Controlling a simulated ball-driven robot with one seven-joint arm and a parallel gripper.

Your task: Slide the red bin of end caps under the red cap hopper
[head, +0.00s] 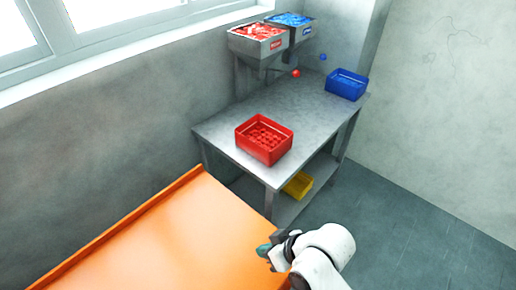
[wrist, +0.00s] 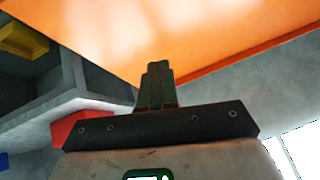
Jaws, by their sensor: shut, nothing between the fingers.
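The red bin (head: 264,139) sits on the near end of the grey metal table, with several red caps inside it. It also shows partly in the wrist view (wrist: 82,128), beyond the gripper mount. The red cap hopper (head: 257,38) stands raised at the back left of the table, full of red pieces, with a small red ball (head: 296,73) below it to the right. My gripper (head: 264,250) is low at the front, beside the orange surface and apart from the bin. In the wrist view its fingers (wrist: 158,68) are together and empty.
A blue hopper (head: 291,22) adjoins the red one, with a blue bin (head: 346,84) at the table's right back. A yellow bin (head: 298,184) sits on the lower shelf. The orange surface (head: 150,240) fills the left front. The tabletop (head: 290,105) between red bin and hoppers is clear.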

